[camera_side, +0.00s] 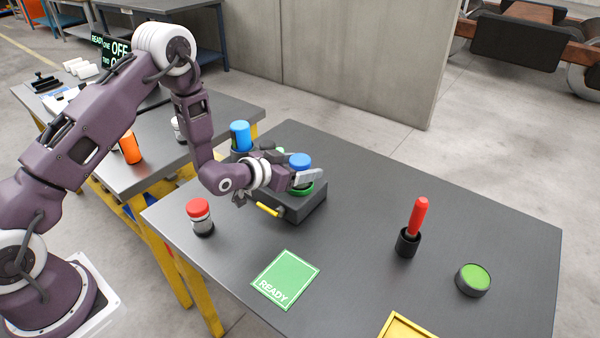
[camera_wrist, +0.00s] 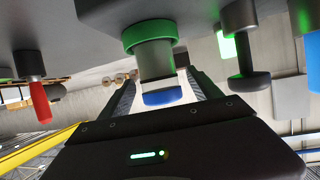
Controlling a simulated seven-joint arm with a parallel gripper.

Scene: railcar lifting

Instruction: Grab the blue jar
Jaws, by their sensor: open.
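The blue jar, with its blue lid (camera_side: 300,160), stands upright at a green ring (camera_side: 305,189) on a dark block (camera_side: 302,208). In the wrist view, which looks upside down, the jar's pale body (camera_wrist: 154,60) and blue lid (camera_wrist: 162,97) lie between my two fingers. My gripper (camera_side: 305,178) is open around the jar, with a finger on either side. It also shows in the wrist view (camera_wrist: 160,88). Gaps seem to remain beside the jar, but I cannot tell whether either finger touches it. The near finger hides part of the jar in the side view.
A blue cylinder (camera_side: 240,136) stands behind my wrist. A red-lidded jar (camera_side: 200,217) stands at the left, near a green READY mat (camera_side: 286,279). A red-handled tool (camera_side: 416,222) in a black holder and a green-topped puck (camera_side: 473,280) are at the right. The table between is clear.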

